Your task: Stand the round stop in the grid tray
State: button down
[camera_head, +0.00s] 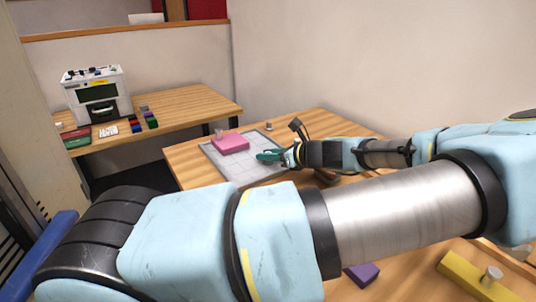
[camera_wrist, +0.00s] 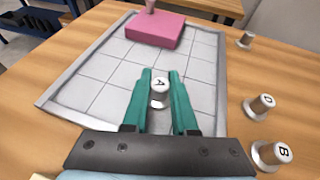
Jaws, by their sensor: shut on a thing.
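My gripper (camera_head: 268,156) has two green fingers, which show in the wrist view (camera_wrist: 162,95). It is shut on a small grey round stop marked A (camera_wrist: 160,88), held upright between the fingers. The grey grid tray (camera_wrist: 62,98) lies on the wooden table, and in the head view it also shows (camera_head: 213,158). The gripper and stop are over the tray's near part. I cannot tell whether the stop's base touches the tray floor. In the head view the fingers hide the stop.
A pink block (camera_wrist: 155,30) with a knob sits at the tray's far side. Stops marked D (camera_wrist: 261,106) and B (camera_wrist: 270,155), and another stop (camera_wrist: 246,40), stand right of the tray. A purple block (camera_head: 361,274) and a yellow block (camera_head: 462,277) lie nearer. Most tray squares are clear.

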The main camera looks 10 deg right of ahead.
jog(key=shift+f, duration=0.1)
jog(key=c, duration=0.7)
grip_release()
jog(key=b+v, duration=0.2)
jog(key=v, duration=1)
jog(key=shift+r, duration=0.2)
